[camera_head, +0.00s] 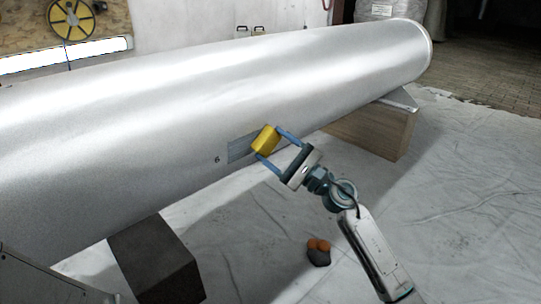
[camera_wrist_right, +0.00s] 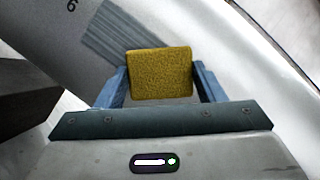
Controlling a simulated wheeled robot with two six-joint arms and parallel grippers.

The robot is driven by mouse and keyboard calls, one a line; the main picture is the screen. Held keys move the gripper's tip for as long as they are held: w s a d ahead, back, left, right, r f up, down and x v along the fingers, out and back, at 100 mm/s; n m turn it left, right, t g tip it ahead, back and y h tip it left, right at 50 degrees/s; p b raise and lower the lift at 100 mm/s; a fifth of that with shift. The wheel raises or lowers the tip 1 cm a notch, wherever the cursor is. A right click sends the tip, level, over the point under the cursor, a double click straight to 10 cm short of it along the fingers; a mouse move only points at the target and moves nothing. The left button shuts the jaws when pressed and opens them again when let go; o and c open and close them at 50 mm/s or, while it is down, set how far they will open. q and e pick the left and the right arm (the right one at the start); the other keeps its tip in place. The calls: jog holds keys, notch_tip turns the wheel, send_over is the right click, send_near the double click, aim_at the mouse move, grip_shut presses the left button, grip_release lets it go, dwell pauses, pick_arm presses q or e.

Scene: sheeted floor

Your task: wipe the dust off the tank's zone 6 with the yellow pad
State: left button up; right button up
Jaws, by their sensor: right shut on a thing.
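The silver tank (camera_head: 120,110) lies on its side across the head view. Its zone 6 is a grey, dusty-looking rectangle (camera_head: 238,150) beside the black number 6; this patch also shows in the right wrist view (camera_wrist_right: 113,38). My right gripper (camera_head: 265,143) is shut on the yellow pad (camera_head: 266,138), with a blue finger on each side of it. The pad covers the right end of the patch in the head view. I cannot tell whether it touches the tank. In the right wrist view the pad (camera_wrist_right: 160,73) sits between the fingers. My left gripper is not in view.
A wooden support block (camera_head: 375,132) and a dark block (camera_head: 156,262) stand under the tank. A small orange and dark object (camera_head: 318,251) lies on the sheeted floor. A yellow reel (camera_head: 71,18) hangs at the back left. The floor at right is mostly clear.

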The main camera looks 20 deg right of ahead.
jog(key=shift+w+d+f+b, duration=0.1)
jog(key=shift+w+d+b, duration=0.1)
jog(key=shift+d+b, duration=0.35)
jog(key=shift+w+d+f+b, duration=0.1)
jog(key=shift+w+d+b, duration=0.05)
jog(key=shift+d+b, duration=0.4)
jog(key=shift+w+d+r, duration=0.2)
